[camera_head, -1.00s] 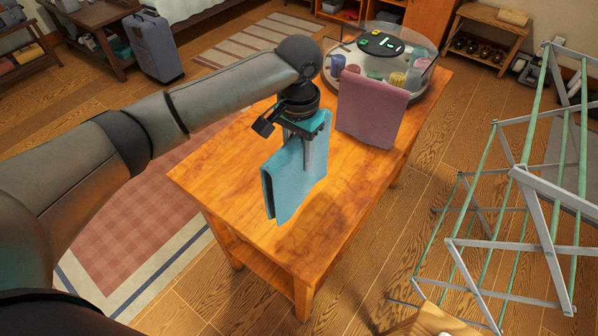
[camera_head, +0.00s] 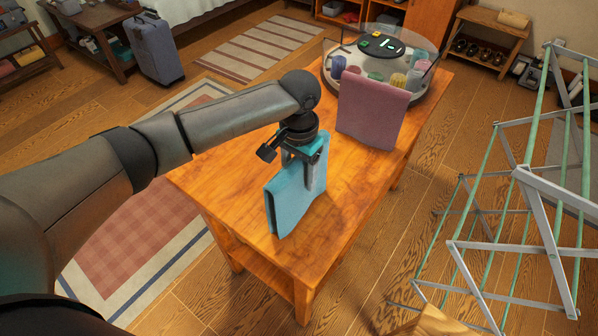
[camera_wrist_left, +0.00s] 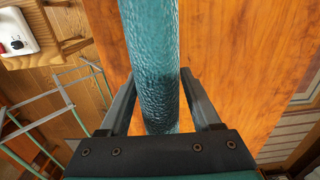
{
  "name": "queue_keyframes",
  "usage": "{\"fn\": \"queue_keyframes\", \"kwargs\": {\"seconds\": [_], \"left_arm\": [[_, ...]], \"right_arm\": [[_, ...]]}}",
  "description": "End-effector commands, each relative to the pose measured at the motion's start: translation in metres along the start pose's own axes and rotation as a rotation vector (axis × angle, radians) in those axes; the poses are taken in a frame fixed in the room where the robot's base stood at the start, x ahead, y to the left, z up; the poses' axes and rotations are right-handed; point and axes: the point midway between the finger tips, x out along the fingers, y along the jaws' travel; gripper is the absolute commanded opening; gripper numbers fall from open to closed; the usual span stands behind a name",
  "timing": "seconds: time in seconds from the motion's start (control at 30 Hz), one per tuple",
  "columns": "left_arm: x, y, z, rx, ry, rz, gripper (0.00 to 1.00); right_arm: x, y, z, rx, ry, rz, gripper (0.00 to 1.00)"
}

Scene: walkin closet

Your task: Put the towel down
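The teal folded towel (camera_head: 297,195) stands upright over the near half of the wooden table (camera_head: 340,215). Its lower edge is at or very close to the table top; I cannot tell for sure whether it touches. My left gripper (camera_head: 307,172) points down from above with one finger on each side of the towel's upper part. In the left wrist view, the towel (camera_wrist_left: 155,60) runs between the two fingers (camera_wrist_left: 158,88), with the tips against its sides. My right gripper is in neither view.
A mauve folded towel (camera_head: 372,112) stands upright farther back on the table. Behind it is a round glass-walled tray (camera_head: 415,95) with colored items. A drying rack (camera_head: 530,190) stands on the floor at the right. The table's front right part is clear.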

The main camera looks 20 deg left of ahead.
Motion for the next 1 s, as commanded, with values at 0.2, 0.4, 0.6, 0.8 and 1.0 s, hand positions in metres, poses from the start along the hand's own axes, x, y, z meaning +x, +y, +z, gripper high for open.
{"fn": "queue_keyframes", "kwargs": {"seconds": [0.2,0.4,0.6,0.8,1.0], "left_arm": [[0.000,0.000,0.000,0.000,0.000,0.000,0.71],[-0.010,0.000,-0.001,0.001,0.003,0.000,0.71],[-0.049,0.000,-0.001,0.001,0.004,0.000,0.71],[-0.091,0.000,-0.001,0.000,0.004,0.000,0.71],[-0.117,0.000,-0.001,0.000,0.001,0.001,0.71]], "right_arm": [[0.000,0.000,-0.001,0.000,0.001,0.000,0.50],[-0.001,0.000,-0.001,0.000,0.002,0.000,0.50],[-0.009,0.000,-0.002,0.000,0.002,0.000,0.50],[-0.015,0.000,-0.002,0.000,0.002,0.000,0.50],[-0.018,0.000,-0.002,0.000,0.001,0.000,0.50]]}}
